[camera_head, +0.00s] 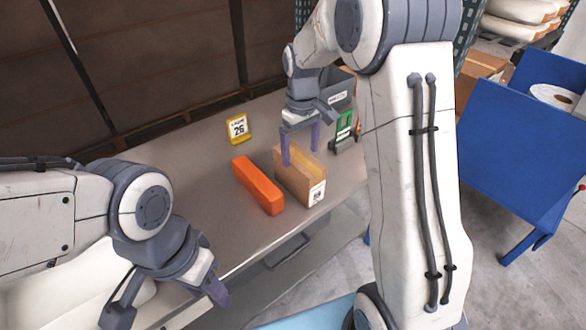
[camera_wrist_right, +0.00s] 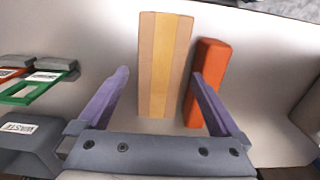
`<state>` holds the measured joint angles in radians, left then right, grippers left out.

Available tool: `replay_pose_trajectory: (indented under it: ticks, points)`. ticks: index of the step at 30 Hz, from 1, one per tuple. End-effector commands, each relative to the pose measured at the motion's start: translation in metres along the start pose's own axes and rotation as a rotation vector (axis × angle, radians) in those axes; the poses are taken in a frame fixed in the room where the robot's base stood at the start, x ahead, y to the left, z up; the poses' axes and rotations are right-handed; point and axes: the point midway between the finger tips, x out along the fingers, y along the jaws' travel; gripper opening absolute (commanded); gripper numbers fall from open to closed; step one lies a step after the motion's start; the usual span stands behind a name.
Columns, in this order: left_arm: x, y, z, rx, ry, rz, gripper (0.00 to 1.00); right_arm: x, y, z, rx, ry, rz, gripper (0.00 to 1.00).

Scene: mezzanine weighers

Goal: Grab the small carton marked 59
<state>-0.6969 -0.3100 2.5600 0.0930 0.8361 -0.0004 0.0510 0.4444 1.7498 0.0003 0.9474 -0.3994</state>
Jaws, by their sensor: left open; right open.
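A small brown carton (camera_head: 291,182) with a yellow strip along its top stands on the grey table. A white label is on its near end, but its number is too small to read. My right gripper (camera_head: 300,146) is open above the carton, its fingers apart. In the right wrist view the carton (camera_wrist_right: 165,65) lies ahead, between the lines of the open fingers (camera_wrist_right: 160,75). The right finger overlaps the orange box in that view. My left gripper (camera_head: 215,288) is open and empty by the table's front edge, far from the carton.
A long orange box (camera_head: 258,185) lies close beside the carton, on its left. A yellow sign reading 26 (camera_head: 238,129) stands behind. Green and orange card holders (camera_head: 344,128) and a grey bin (camera_head: 338,88) are at the back right. The table's left is clear.

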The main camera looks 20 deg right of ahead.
Motion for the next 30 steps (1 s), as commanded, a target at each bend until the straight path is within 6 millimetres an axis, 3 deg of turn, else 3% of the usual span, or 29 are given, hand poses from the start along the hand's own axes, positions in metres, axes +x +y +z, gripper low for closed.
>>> replay_pose_trajectory:
  ticks: [6,12,20,30]
  points:
    - [0.003,0.0,0.0,0.0,0.0,0.0,0.5,0.009,0.001,-0.003,-0.002,-0.002,0.0,1.0]
    - [0.005,0.0,0.0,0.0,0.0,0.0,0.5,0.04,-0.001,-0.003,-0.004,-0.005,-0.002,1.0]
    - [0.005,0.0,0.0,0.0,0.0,0.0,0.5,0.062,0.0,-0.003,-0.002,-0.002,-0.001,1.0]
    - [0.005,0.0,0.0,0.0,0.0,0.0,0.5,0.106,-0.002,-0.003,-0.001,-0.002,0.0,1.0]
